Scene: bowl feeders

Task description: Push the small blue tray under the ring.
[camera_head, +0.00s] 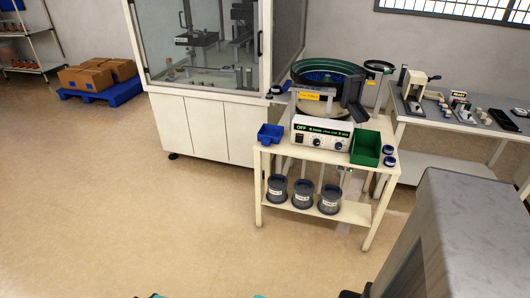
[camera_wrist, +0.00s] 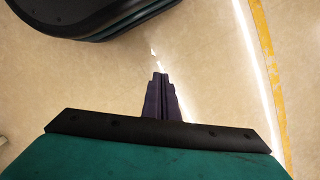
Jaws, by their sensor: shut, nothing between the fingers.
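The small blue tray (camera_head: 270,134) sits at the left front corner of the cream table, left of the white control box. A black ring (camera_head: 380,67) stands raised at the table's back right, beside the large bowl feeder; I take it to be the ring, but it is small in view. The space below it is partly hidden by the feeder's dark chute. My gripper (camera_wrist: 160,76) is shut and empty in the wrist view, above bare floor. It is far from the tray and does not clearly show in the head view.
The control box (camera_head: 321,133) and a green bin (camera_head: 366,148) stand on the cream table (camera_head: 285,151). Several grey tubs, including one (camera_head: 302,193), stand on its lower shelf. A glazed cabinet (camera_head: 205,125) is behind at left. The floor (camera_head: 150,215) in front is clear.

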